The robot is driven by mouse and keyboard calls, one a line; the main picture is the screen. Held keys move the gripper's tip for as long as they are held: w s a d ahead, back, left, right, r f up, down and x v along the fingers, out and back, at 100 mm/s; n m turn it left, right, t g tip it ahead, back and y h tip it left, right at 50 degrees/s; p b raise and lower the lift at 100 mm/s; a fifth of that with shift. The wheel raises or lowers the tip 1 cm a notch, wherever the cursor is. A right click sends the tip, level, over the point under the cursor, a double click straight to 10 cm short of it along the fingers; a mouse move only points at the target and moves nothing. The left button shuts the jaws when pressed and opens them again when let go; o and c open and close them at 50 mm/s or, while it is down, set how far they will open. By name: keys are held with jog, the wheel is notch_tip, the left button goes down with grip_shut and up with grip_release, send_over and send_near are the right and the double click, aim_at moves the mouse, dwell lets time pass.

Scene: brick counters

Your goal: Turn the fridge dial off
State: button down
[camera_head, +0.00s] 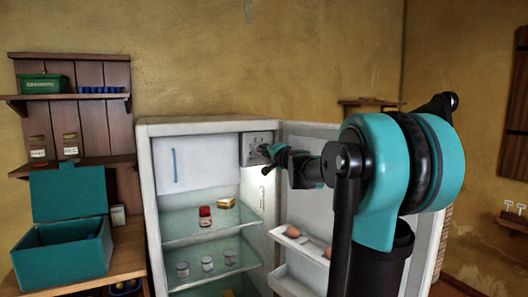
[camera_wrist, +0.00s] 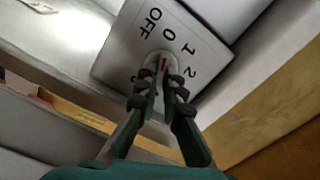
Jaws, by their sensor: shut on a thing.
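The open fridge (camera_head: 146,170) stands at the centre of the head view. Its dial panel (camera_head: 254,143) is at the upper right inside. In the wrist view the pale panel (camera_wrist: 115,58) shows OFF, 0, 1 and 2 around a round dial (camera_wrist: 151,60) with a red mark. The red mark appears near the 0, but its exact setting is hard to tell. My gripper (camera_head: 268,150) reaches into the fridge and is shut on the dial; its dark fingertips in the wrist view (camera_wrist: 160,82) cover the dial's lower part.
The fridge door (camera_head: 310,206) is open to the right, with eggs (camera_head: 292,231) in its upper rack. A teal box (camera_head: 62,252) is on the left counter.

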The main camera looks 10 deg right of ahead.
jog(key=c, duration=1.7)
grip_release()
jog(key=v, duration=1.2)
jog(key=s+a+f+n+g, duration=0.2)
jog(key=s+a+f+g, duration=0.15)
jog(key=f, duration=0.45)
jog(key=s+a+f+n+g, duration=0.25)
jog(key=s+f, duration=0.25)
jog(key=f, duration=0.3)
jog(key=s+a+f+n+g, duration=0.2)
jog(key=s+a+f+n, duration=0.15)
jog(key=f, duration=0.45)
jog(key=s+d+f+g+h, duration=0.1)
jog(key=s+d+f+h, duration=0.1)
jog(key=s+f, duration=0.4)
jog(key=s+d+f+n+g+h, duration=0.1)
jog(key=s+d+f+g, duration=0.1)
jog(key=s+d+f, duration=0.2)
jog(key=s+d+f+g+h, duration=0.2)
jog(key=s+d+f, duration=0.1)
jog(key=s+f, duration=0.5)
jog(key=shift+s+f+n+h, duration=0.1)
jog(key=shift+f+n+h, duration=0.25)
jog(key=shift+f, duration=0.5)
